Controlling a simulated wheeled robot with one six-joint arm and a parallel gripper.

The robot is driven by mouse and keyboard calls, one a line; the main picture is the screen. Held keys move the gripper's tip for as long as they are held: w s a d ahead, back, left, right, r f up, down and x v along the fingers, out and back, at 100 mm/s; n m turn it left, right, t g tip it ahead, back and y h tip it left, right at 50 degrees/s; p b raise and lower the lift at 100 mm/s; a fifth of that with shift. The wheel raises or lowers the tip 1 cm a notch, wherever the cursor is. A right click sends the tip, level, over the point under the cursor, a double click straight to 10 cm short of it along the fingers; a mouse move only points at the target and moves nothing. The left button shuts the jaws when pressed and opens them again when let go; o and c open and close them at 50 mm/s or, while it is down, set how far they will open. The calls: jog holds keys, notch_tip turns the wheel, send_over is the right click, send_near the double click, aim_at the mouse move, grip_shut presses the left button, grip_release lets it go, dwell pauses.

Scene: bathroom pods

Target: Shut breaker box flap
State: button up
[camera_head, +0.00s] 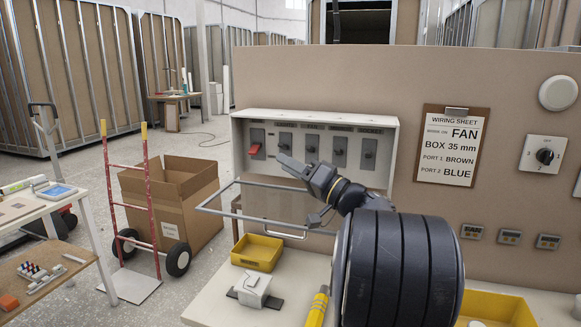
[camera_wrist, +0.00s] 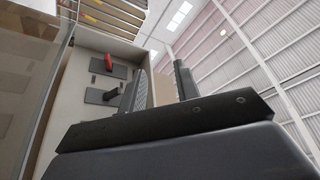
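The breaker box (camera_head: 240,125) is a pale housing on the brown panel, with a row of switches inside. Its flap (camera_head: 228,211) is a clear pane in a grey frame, with a pale handle (camera_head: 285,233) on its lower edge. The flap stands open, tilted down and out from the box. My gripper (camera_head: 283,165) is above the flap, in front of the switches, pointing left. In the wrist view its two fingers (camera_wrist: 160,82) are apart with nothing between them. That view also shows the box interior (camera_wrist: 85,70). My arm hides the flap's right part.
The leftmost switch lever is red (camera_head: 254,150). A yellow tray (camera_head: 257,250) and a white part (camera_head: 252,289) lie on the bench below the flap. A clipboard sheet (camera_head: 449,150) and a dial (camera_head: 543,155) are to the right. A red hand truck (camera_head: 131,205) stands left.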

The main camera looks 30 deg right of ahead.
jog(key=b+v, duration=0.3)
jog(key=v, duration=0.7)
jog(key=shift+s+d+f, duration=0.15)
jog(key=shift+s+f, duration=0.05)
jog(key=shift+s, duration=0.15)
jog(key=shift+c, duration=0.5)
